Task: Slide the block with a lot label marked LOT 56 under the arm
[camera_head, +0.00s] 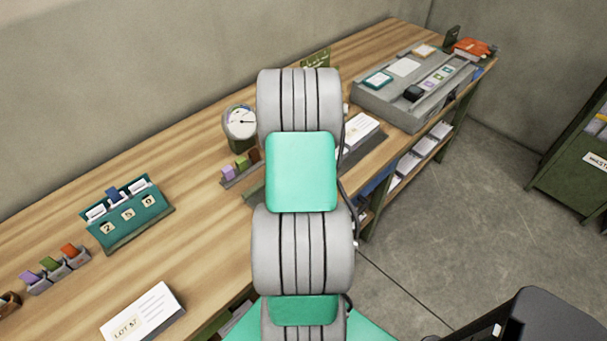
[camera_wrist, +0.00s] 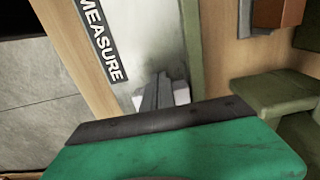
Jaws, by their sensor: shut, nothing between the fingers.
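A white block (camera_head: 143,313) with a lot label lies at the front left of the bench in the head view. Its label appears to read LOT 57, the last digit unclear. Another white labelled block (camera_head: 362,129) lies right of my arm on a dark strip, its lot number unreadable. A round dial gauge (camera_head: 240,122) stands left of my arm. Any arm belonging to it is hidden or not clear. In the wrist view my gripper (camera_wrist: 163,90) is shut and empty above a pale plate beside a MEASURE label (camera_wrist: 101,38). My own arm hides the gripper in the head view.
A green number holder (camera_head: 128,215) and small coloured card holders (camera_head: 55,268) stand at the left. A small rack of coloured blocks (camera_head: 240,168) is by the gauge. A grey tray (camera_head: 400,105) fills the far right end.

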